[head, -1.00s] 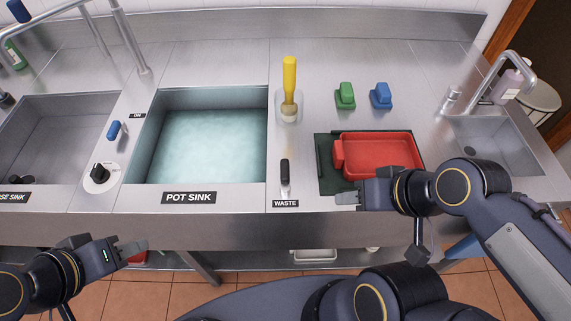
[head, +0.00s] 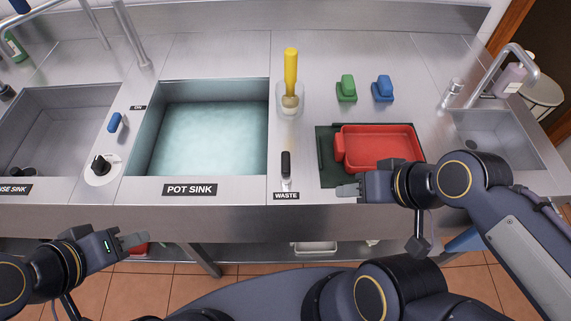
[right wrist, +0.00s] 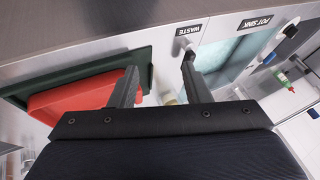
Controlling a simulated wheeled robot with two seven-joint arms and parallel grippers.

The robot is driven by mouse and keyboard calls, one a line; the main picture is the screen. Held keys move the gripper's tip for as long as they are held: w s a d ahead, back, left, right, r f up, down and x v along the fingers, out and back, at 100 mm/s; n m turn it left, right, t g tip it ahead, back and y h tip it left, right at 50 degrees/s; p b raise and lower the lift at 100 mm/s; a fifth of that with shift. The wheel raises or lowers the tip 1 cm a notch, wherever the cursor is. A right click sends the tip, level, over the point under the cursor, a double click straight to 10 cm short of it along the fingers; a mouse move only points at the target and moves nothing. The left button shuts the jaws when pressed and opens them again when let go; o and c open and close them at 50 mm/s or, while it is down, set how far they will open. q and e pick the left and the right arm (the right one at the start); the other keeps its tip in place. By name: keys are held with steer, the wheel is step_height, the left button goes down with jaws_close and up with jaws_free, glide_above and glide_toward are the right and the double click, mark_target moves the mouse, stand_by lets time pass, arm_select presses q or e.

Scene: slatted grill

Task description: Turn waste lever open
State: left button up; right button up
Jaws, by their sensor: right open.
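The waste lever (head: 286,163) has a black handle on a small metal base and stands behind the WASTE label (head: 286,196), right of the pot sink. Its handle points away from the counter's front edge. In the right wrist view the lever (right wrist: 187,57) shows near the tip of the right-hand finger; I cannot tell whether they touch. My right gripper (head: 348,190) is open and empty, right of the lever, by the front of the red tray; its spread fingers (right wrist: 162,80) show in the wrist view. My left gripper (head: 132,241) is low left, before the counter; its jaw gap is unclear.
The pot sink (head: 272,140) holds water. A red tray (head: 378,164) on a dark green mat (head: 326,165) lies right of the lever. A yellow-handled brush (head: 291,72) stands in a clear holder behind it. Green (head: 347,88) and blue (head: 382,88) scrubbers stand further back.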

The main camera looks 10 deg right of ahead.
steer(key=o, duration=0.4)
steer(key=shift+w, duration=0.15)
steer(key=shift+c, duration=0.2)
steer(key=o, duration=0.5)
steer(key=w+n+b, duration=0.1)
steer(key=w+n, duration=0.1)
steer(key=w+n+g+b, duration=0.1)
steer(key=w+n+b, duration=0.1)
steer(key=w+a+n+g+b, duration=0.1)
steer(key=w+n, duration=0.1)
steer(key=n, duration=0.1)
steer(key=n+g+b, duration=0.2)
steer(key=n+b, duration=0.2)
steer(key=n, duration=0.5)
glide_toward(286, 161)
steer(key=f, duration=0.1)
steer(key=shift+n+g+y, duration=0.3)
steer(key=shift+n, duration=0.2)
steer(key=x, duration=0.7)
steer(key=shift+w+f+b, duration=0.3)
steer(key=shift+w, duration=0.05)
steer(key=shift+c, duration=0.2)
steer(key=c, duration=1)
